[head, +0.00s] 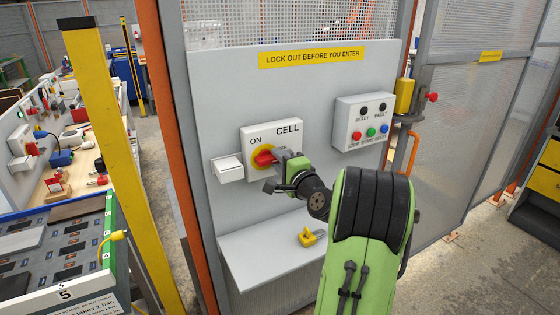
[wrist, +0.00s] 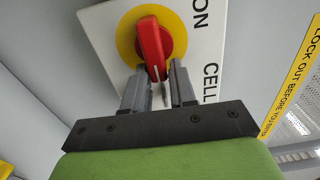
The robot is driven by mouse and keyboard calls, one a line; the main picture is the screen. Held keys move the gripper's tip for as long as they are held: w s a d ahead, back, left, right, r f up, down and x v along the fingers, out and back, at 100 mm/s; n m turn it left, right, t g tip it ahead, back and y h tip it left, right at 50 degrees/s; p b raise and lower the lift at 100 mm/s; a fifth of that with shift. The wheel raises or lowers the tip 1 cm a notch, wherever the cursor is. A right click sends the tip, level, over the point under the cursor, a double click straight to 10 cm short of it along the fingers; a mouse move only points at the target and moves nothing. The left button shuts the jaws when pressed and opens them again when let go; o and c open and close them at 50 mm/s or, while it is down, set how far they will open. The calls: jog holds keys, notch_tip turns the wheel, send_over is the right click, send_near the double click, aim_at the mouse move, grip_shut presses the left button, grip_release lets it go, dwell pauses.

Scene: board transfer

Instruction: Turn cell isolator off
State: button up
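The cell isolator (head: 291,140) is a white box on the grey panel, marked CELL and ON. A second label is mostly hidden behind my gripper. Its red handle (head: 263,157) sits on a yellow disc (head: 254,165) and lies roughly sideways across the box. In the wrist view the red handle (wrist: 150,42) runs nearly up and down over the yellow disc (wrist: 126,40). My gripper (head: 279,162) is at the right side of the handle. In the wrist view its fingers (wrist: 161,70) are apart, with the handle's near end between their tips; contact is not clear.
A control box (head: 365,117) with lamps and coloured buttons is right of the isolator. A yellow padlock-like item (head: 307,238) lies on the shelf (head: 255,262) below. A yellow post (head: 108,120) stands left.

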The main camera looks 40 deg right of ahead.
jog(key=shift+o, duration=1.4)
jog(key=shift+w, duration=0.1)
jog(key=b+v, duration=0.4)
jog(key=v, duration=1.1)
jog(key=shift+s, duration=0.4)
jog(key=shift+a, duration=0.15)
